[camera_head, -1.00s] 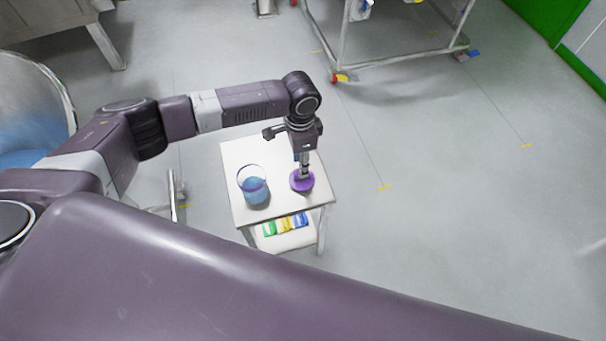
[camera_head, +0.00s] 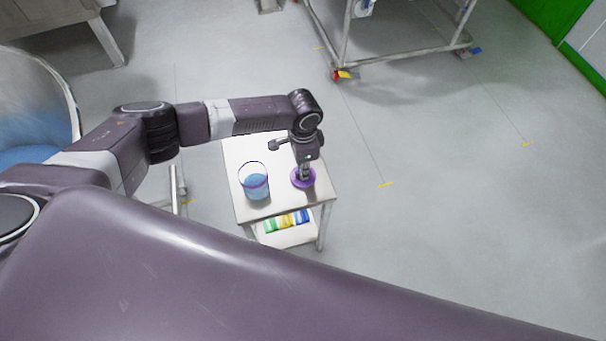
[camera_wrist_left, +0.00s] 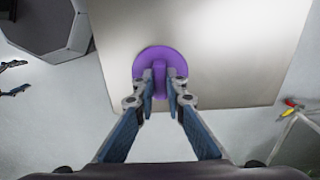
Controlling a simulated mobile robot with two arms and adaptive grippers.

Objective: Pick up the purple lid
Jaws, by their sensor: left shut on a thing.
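The purple lid (camera_head: 296,181) is a round disc at the right side of the small white table (camera_head: 285,203). It also shows in the left wrist view (camera_wrist_left: 150,58), where its raised purple handle stands between my fingers. My left gripper (camera_head: 304,176) points down over the lid; in the wrist view its fingertips (camera_wrist_left: 160,82) are shut on the handle. I cannot tell whether the lid still touches the tabletop.
A clear container with blue contents (camera_head: 255,187) stands left of the lid on the table. Several coloured packets (camera_head: 287,222) lie on the lower shelf. A wheeled metal frame (camera_head: 400,60) stands behind, and a large round vessel (camera_head: 40,100) is at left. Floor to the right is clear.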

